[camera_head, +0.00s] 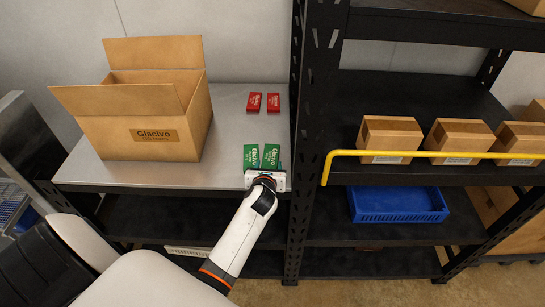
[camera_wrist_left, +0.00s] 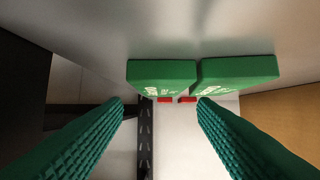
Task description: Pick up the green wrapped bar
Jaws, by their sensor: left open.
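Two green wrapped bars lie side by side near the front edge of the metal table, the left one (camera_head: 251,155) and the right one (camera_head: 270,155). The left wrist view shows them in swapped order: the right bar (camera_wrist_left: 160,76) and the left bar (camera_wrist_left: 238,74). My left gripper (camera_head: 267,172) is at the table's front edge, just in front of the bars. Its fingers (camera_wrist_left: 161,106) are open with nothing between the tips; the right bar appears ahead, between their lines. The gripper body partly hides the near ends. My right gripper is out of view.
Two red bars (camera_head: 263,102) lie farther back. An open cardboard box (camera_head: 145,115) stands left on the metal table (camera_head: 228,130). A black rack post (camera_head: 308,130) rises close to the right. A yellow rail (camera_head: 430,154), small boxes (camera_head: 458,137) and a blue crate (camera_head: 398,204) are beyond it.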

